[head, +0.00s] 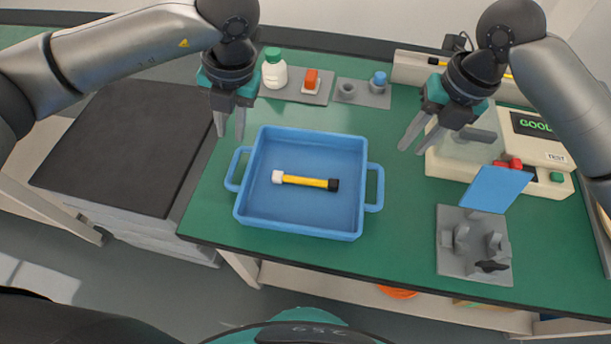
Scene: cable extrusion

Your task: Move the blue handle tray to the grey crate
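The blue handle tray (302,216) sits on the green table (400,235), with a loop handle on its left side and one on its right. A yellow rod with a white end and a black end (305,181) lies inside it. My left gripper (229,137) is open and empty, above and behind the left handle. My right gripper (412,151) is open and empty, to the right of and behind the right handle.
A white bottle (273,74), a red-topped part (311,80) and a blue-capped part (379,80) stand behind the tray. A tester with a green "GOOD" display (536,125), a blue panel (494,189) and a grey fixture (473,245) stand at the right.

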